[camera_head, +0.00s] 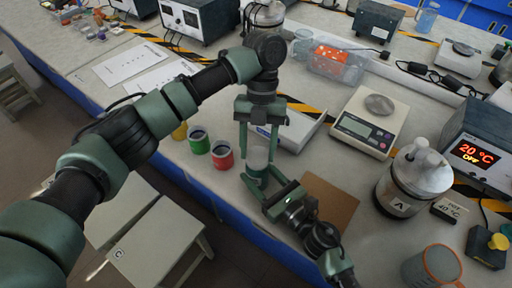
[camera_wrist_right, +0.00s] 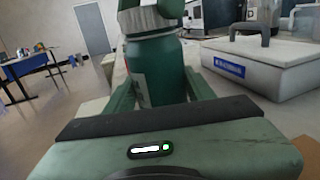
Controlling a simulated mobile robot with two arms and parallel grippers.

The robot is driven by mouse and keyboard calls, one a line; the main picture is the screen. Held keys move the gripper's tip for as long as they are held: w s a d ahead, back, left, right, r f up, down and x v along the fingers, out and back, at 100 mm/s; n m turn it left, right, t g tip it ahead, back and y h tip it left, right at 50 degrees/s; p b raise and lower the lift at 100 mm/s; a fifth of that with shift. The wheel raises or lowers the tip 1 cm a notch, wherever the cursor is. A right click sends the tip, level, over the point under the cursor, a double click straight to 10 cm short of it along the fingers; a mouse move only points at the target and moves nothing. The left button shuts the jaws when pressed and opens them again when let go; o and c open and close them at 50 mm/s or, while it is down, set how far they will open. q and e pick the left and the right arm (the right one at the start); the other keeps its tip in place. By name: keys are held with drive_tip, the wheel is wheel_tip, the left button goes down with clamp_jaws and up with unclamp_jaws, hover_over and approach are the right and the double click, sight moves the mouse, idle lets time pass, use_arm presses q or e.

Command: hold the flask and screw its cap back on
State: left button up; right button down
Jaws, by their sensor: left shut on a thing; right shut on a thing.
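The flask (camera_wrist_right: 172,72) is dark green with a pale label and stands upright in the right wrist view. In the head view it is a small upright shape (camera_head: 258,172) near the table's front edge, partly hidden by both grippers. My right gripper (camera_head: 262,182) is shut on its body from the front right. My left gripper (camera_head: 259,150) points down from above and is shut on the cap at the flask's top. A pale ribbed band (camera_wrist_right: 150,19), seemingly the cap, shows at the neck; I cannot tell how far it is screwed on.
Green (camera_head: 199,142) and red (camera_head: 222,154) cups stand close left of the flask. A white case (camera_head: 298,130) lies behind it, and a brown board (camera_head: 330,200) lies right. A scale (camera_head: 370,122) and jar A (camera_head: 412,180) stand farther right.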

use_arm(q)
drive_tip(key=m+y, duration=0.1)
drive_tip(key=m, duration=0.1)
drive_tip(key=m+y, duration=0.1)
drive_tip(key=m, duration=0.2)
drive_tip(key=shift+d+t, duration=0.15)
drive_tip(key=shift+t, duration=0.25)
drive_tip(key=m+t+y, duration=0.1)
drive_tip(key=m, duration=0.3)
drive_tip(key=shift+s+m, duration=0.1)
drive_tip(key=shift+m, duration=0.2)
drive_tip(key=o, duration=1.4)
drive_tip(key=shift+r, duration=2.25)
drive_tip(key=shift+d, duration=0.1)
drive_tip(key=shift+c, duration=0.3)
